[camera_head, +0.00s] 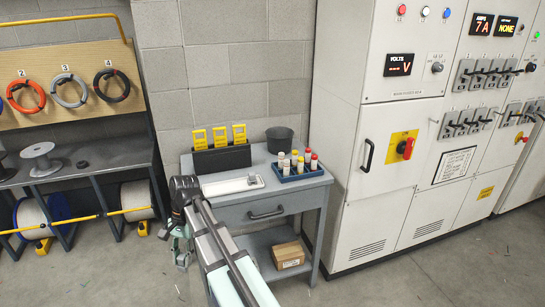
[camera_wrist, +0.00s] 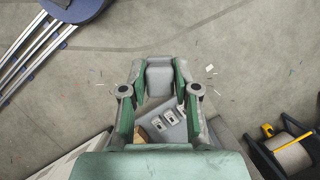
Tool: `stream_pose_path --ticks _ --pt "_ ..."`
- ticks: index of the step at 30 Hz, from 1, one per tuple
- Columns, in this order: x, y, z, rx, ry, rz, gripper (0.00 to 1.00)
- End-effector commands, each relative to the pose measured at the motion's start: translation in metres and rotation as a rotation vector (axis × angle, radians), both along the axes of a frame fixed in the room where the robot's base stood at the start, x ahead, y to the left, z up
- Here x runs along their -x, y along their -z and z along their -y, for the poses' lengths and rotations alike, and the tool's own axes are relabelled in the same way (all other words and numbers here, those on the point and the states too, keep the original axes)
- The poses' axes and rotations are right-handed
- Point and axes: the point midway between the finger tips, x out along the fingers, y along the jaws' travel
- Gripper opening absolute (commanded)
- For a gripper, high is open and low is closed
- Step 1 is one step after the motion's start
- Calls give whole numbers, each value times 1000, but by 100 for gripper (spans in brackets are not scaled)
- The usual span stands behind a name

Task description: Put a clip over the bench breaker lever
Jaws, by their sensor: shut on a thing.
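Three yellow clips (camera_head: 219,136) stand upright in a black rack (camera_head: 222,158) on the grey cart (camera_head: 258,211). My gripper (camera_head: 182,245) hangs low at the left side of the cart, away from the rack. In the wrist view, my gripper (camera_wrist: 160,90) is shut on a pale grey block-like thing (camera_wrist: 160,78) between its green fingers; I cannot tell what it is. Several black breaker levers (camera_head: 466,122) sit on the cabinet front.
The cart also bears a white tray (camera_head: 216,188), a dark pot (camera_head: 280,138) and a blue tray of fuses (camera_head: 298,172). A cardboard box (camera_head: 288,255) lies on its lower shelf. A workbench (camera_head: 85,155) with spools stands left. Open floor (camera_head: 405,279) is at the front right.

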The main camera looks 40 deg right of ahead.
Motion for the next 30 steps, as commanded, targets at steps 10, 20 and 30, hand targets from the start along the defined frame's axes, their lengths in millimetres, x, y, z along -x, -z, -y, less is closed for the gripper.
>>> stream_pose_path --ticks 10,20,30 --pt "-80 -42 134 0 207 1 0" --pt "-150 -91 274 0 499 1 0" --pt "-208 -150 420 -1 858 2 0"
